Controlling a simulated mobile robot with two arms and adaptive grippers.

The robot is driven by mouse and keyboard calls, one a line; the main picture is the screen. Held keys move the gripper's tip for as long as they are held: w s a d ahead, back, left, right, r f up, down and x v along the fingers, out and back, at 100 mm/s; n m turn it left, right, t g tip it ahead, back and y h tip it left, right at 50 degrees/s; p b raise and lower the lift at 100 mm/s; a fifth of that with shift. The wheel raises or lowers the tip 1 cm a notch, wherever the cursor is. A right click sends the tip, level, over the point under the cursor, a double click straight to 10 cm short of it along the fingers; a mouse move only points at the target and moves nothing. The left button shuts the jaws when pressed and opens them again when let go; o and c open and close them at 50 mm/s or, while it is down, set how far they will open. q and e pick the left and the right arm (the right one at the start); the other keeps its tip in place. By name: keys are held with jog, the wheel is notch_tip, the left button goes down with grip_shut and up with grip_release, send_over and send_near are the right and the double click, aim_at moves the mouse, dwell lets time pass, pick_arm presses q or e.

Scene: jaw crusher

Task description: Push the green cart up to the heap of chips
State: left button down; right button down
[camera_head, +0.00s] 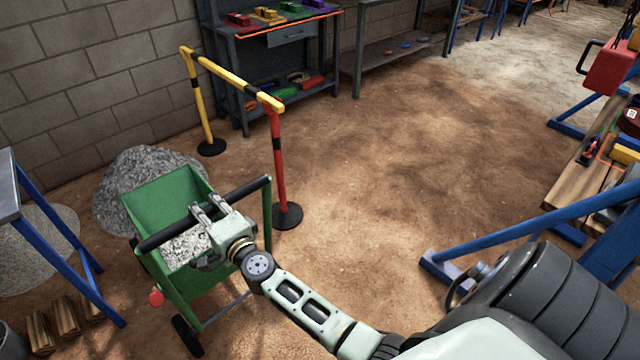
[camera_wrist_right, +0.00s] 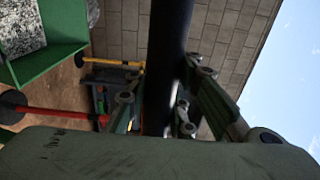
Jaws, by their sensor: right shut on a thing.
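The green cart (camera_head: 172,197) stands at the left in the head view, with grey chips (camera_head: 186,246) inside its tub. Its black handle bar (camera_head: 252,187) crosses the near side. My right gripper (camera_head: 205,212) is shut on this bar; the bar also runs between the fingers in the right wrist view (camera_wrist_right: 167,60). The heap of chips (camera_head: 122,176) is a grey pile on the floor just beyond the cart's tub, by the wall. The tub hides part of the heap, so I cannot tell whether they touch. My left gripper is not in view.
A yellow and red barrier (camera_head: 279,160) stands right of the cart and heap. A blue-legged table (camera_head: 62,255) and a second, paler pile (camera_head: 35,250) are at the left. Shelves (camera_head: 270,90) line the back wall. The middle floor is clear.

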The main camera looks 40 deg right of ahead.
jog(key=shift+a+f, duration=0.1)
jog(key=shift+f, duration=0.6)
jog(key=shift+s+r, duration=0.35)
jog(key=shift+r, duration=0.05)
jog(key=shift+s+r, duration=0.1)
jog(key=shift+s, duration=0.1)
jog(key=c, duration=2.2)
grip_release()
jog(key=shift+o, duration=0.9)
jog(key=shift+w, duration=0.15)
jog(key=shift+o, duration=0.9)
jog(key=shift+w, duration=0.15)
jog(key=o, duration=0.4)
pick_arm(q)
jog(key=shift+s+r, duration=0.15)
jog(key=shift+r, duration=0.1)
pick_arm(e)
jog(key=shift+r, duration=0.15)
